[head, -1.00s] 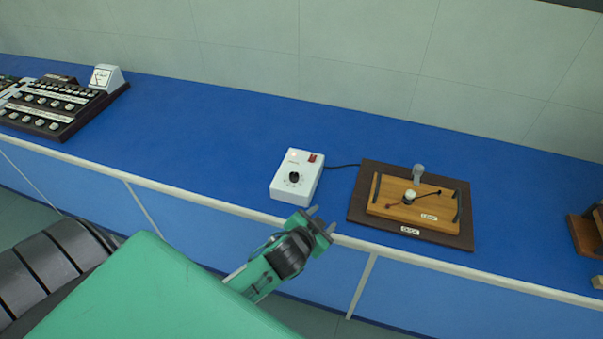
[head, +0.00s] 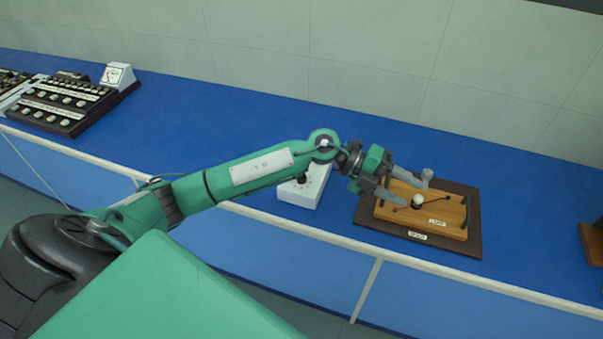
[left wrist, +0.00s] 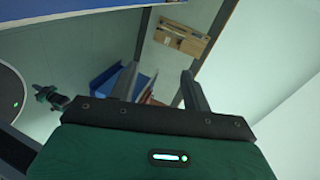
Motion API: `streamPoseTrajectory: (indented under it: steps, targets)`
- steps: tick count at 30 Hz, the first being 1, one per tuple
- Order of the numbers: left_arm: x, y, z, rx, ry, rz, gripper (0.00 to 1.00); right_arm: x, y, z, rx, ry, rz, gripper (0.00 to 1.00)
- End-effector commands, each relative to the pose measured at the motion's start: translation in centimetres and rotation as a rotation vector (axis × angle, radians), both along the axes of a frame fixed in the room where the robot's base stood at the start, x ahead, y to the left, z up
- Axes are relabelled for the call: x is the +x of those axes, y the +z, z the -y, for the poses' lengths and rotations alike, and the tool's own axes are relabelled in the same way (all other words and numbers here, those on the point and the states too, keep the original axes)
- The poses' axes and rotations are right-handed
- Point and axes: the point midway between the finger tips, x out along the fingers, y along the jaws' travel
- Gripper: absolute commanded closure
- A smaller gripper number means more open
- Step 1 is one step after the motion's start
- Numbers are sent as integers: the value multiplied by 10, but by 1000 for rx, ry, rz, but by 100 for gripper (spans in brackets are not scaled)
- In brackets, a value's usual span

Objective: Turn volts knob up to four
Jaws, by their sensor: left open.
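The white box (head: 311,192) stands near the front edge of the blue bench. My left arm crosses in front of it and hides its upper part. Part of its dark knob (head: 301,180) shows just under the arm; its setting and markings cannot be read. My left gripper (head: 402,186) is open and empty, to the right of the box, in front of the wooden board in the picture. In the left wrist view its two fingers (left wrist: 160,70) are spread with nothing between them, and neither box nor knob can be made out there. My right gripper is not in view.
A wooden apparatus (head: 437,213) with a pale knob and upright post sits on a dark base (head: 468,245) at right. A control panel (head: 62,105) with several knobs and a meter (head: 117,75) is at far left. The blue bench between (head: 200,115) is clear.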

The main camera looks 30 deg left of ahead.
Motion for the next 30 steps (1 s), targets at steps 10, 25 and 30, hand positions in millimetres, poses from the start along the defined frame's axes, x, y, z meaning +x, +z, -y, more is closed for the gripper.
streamPoseTrajectory:
  steps: [10,25,30]
  targets:
    - [29,-31,-168,857,-38,-140,51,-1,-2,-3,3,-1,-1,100]
    - [31,-17,-277,1243,106,-309,51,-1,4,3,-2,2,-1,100]
    - [30,-49,-277,1242,102,-309,51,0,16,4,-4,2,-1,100]
